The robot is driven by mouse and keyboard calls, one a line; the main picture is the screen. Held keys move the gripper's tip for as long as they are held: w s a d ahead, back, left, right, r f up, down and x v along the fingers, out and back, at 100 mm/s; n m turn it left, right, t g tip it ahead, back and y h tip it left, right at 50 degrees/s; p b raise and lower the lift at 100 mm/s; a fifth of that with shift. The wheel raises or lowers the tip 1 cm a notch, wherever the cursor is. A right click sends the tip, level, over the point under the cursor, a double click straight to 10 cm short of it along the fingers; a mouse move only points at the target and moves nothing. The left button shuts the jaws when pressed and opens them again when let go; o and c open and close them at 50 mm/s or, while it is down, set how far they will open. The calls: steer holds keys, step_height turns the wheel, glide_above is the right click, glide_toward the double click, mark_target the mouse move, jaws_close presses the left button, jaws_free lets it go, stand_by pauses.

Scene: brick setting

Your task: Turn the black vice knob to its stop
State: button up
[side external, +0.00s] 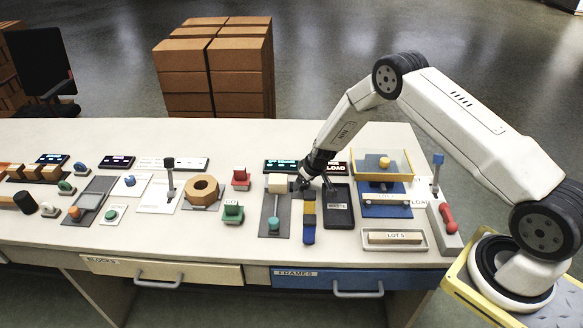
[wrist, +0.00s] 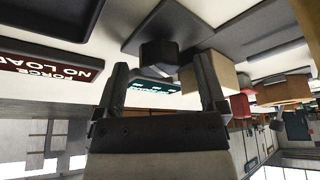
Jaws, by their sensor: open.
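The black vice knob (wrist: 158,56) shows in the wrist view as a dark faceted piece beside a cream block (wrist: 222,76). My gripper (wrist: 161,66) is open, with one finger on each side of the knob in that view. I cannot tell whether either finger touches it. In the side view my gripper (side external: 317,184) points down just right of the cream block (side external: 281,183), which sits at the back of a grey plate (side external: 285,228) with a teal-knobbed lever. The knob is mostly hidden there by my fingers.
A yellow-and-blue stacked bar (side external: 309,216) and a black waste tray (side external: 338,207) stand close beside my gripper. A dark display (side external: 334,168) lies behind it. A yellow-framed fixture (side external: 382,165) stands to the right. Several fixtures fill the bench's left side.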

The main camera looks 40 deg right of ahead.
steer(key=v, duration=0.7)
steer(key=shift+s+r, duration=0.2)
steer(key=shift+r, duration=0.05)
steer(key=shift+d, duration=0.15)
stand_by(0.4)
steer(key=shift+w+d+n+g+y, duration=0.15)
steer(key=shift+d+n+y, duration=0.25)
steer(key=shift+n, duration=0.85)
steer(key=shift+w+d+n+g+y, duration=0.15)
steer(key=shift+n+y, duration=0.4)
steer(key=shift+n, duration=0.75)
steer(key=shift+w+d+n+g+y, duration=0.15)
steer(key=shift+d+n+y, duration=0.25)
steer(key=shift+n, duration=0.85)
steer(key=shift+a+f, duration=0.1)
steer(key=shift+a, duration=0.05)
steer(key=shift+x, duration=3.8)
steer(key=shift+w, duration=0.1)
jaws_close()
